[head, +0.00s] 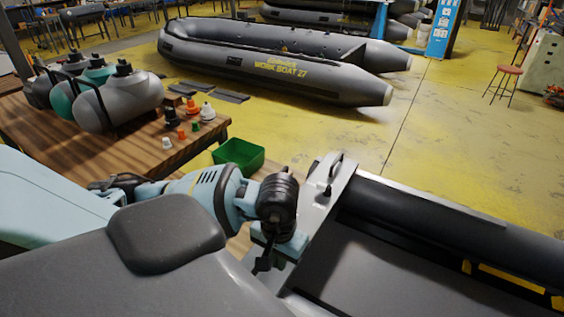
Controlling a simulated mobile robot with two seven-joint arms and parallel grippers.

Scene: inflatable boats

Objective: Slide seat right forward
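The seat (318,211) looks like a flat light-grey board with a small curved dark handle near its far end. It lies across the near dark-grey inflatable boat (450,225) at the lower right. My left arm reaches in from the left over my own body. My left gripper (264,262) is at the near left edge of the seat, pointing down. I cannot tell whether its fingers touch the seat or how far apart they are, because the wrist hides them. My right gripper is not in view.
A wooden table (110,161) at the left holds grey and teal tanks and several small caps. A green bin (238,156) stands beyond my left arm. Another boat (275,62) lies farther back. The yellow floor between the boats is mostly clear. A red stool (509,71) stands far right.

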